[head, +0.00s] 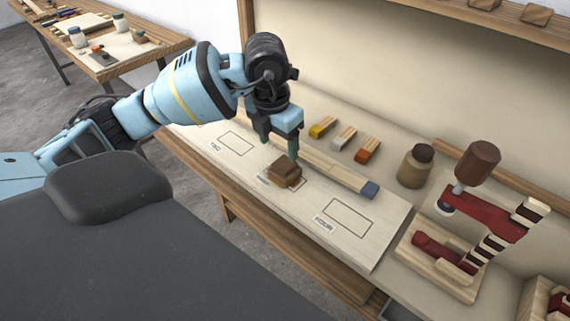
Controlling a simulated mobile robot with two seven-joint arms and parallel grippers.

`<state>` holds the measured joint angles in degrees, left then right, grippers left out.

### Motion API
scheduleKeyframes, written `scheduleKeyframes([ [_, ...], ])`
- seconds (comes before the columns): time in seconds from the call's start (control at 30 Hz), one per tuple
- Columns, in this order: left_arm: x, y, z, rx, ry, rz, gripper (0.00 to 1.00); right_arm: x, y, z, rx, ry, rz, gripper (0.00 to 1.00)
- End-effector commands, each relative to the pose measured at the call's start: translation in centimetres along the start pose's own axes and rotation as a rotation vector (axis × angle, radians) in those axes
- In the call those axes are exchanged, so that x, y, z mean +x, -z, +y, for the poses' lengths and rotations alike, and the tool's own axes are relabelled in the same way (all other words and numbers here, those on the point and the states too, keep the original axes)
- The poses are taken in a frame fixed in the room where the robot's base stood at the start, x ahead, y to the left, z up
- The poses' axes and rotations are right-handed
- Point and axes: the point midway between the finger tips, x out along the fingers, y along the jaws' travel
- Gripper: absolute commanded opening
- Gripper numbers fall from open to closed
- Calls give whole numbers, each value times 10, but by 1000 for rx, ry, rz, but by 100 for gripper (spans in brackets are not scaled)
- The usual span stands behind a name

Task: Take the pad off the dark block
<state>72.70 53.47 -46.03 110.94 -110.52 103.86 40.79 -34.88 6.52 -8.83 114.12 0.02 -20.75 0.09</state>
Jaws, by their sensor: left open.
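The dark block (279,181) is a small brown block on the pale board, at the middle of the head view. A slightly smaller brown piece, which looks like the pad (284,168), lies on top of it; the two are close in colour and their boundary is hard to make out. My left gripper (279,149) points down just above and behind the block, with its dark green fingers apart and nothing between them. One fingertip is close to the pad's far edge; I cannot tell whether it touches. My right gripper is not in view.
The board (305,198) has marked outlines left and right of the block. Behind lie a wooden strip with a blue-grey end (370,189), yellow, white and orange-ended blocks (343,137), and a brown jar (415,167). A red clamp-like stand (480,215) is at right.

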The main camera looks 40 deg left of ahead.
Motion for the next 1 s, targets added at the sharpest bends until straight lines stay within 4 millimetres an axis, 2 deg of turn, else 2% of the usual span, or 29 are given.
scheduleKeyframes([
  [0.27,12,-1,-2,0,2,0,66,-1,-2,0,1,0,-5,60],
  [0.6,54,-3,-8,1,2,0,66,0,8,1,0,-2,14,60],
  [0.87,57,-3,-8,1,1,-2,66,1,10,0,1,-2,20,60],
  [1.0,56,-3,-8,1,1,-2,51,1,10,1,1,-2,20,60],
])
